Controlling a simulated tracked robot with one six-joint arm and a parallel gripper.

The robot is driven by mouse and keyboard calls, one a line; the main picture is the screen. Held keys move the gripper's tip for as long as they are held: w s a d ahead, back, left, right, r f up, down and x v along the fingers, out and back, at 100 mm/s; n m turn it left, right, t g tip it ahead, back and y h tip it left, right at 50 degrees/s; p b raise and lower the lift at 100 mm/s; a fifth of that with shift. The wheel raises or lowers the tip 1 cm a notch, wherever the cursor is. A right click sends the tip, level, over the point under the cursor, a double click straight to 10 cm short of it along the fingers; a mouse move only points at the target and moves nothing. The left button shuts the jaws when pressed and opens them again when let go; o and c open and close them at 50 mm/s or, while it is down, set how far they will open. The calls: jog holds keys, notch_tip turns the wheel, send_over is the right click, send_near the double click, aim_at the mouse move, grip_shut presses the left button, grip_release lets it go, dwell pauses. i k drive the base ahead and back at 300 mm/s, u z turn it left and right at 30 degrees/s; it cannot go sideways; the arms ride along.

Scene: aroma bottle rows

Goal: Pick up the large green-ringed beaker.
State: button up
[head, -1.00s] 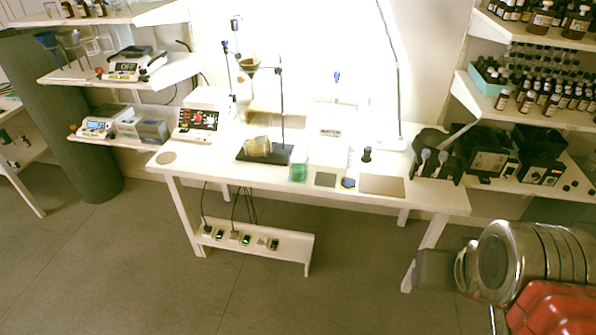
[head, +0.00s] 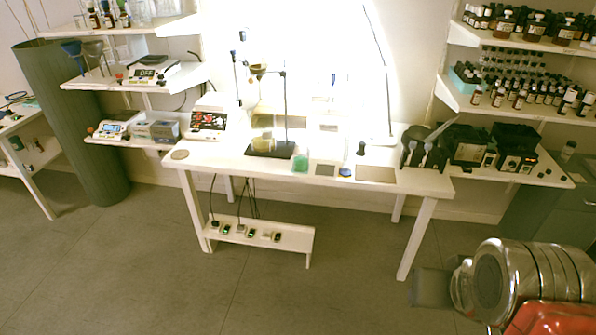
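A small green item (head: 300,163) stands near the front edge of the white table (head: 225,163), right of a black stand base. It may be the green-ringed beaker, but it is too small and washed out to make out a ring. Clear glassware (head: 140,14) stands on the top left shelf, with no green ring visible. My arm reaches in at the lower right, in front of the table and well apart from it. A dark grey block at its end appears to be my gripper (head: 430,288); its fingers cannot be made out.
A stand with a black base (head: 270,149) is left of the green item. A red-and-white device (head: 208,122) sits at the table's left. A low white shelf with several plugs (head: 260,235) is under the table. The grey floor in front is open.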

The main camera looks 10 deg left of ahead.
aim_at(301, 159)
jog(key=k, duration=0.65)
jog(key=u, duration=0.45)
jog(key=i, duration=0.55)
jog(key=u, duration=1.05)
jog(key=i, duration=1.75)
jog(key=z, duration=0.55)
jog(key=i, duration=0.8)
jog(key=z, duration=0.4)
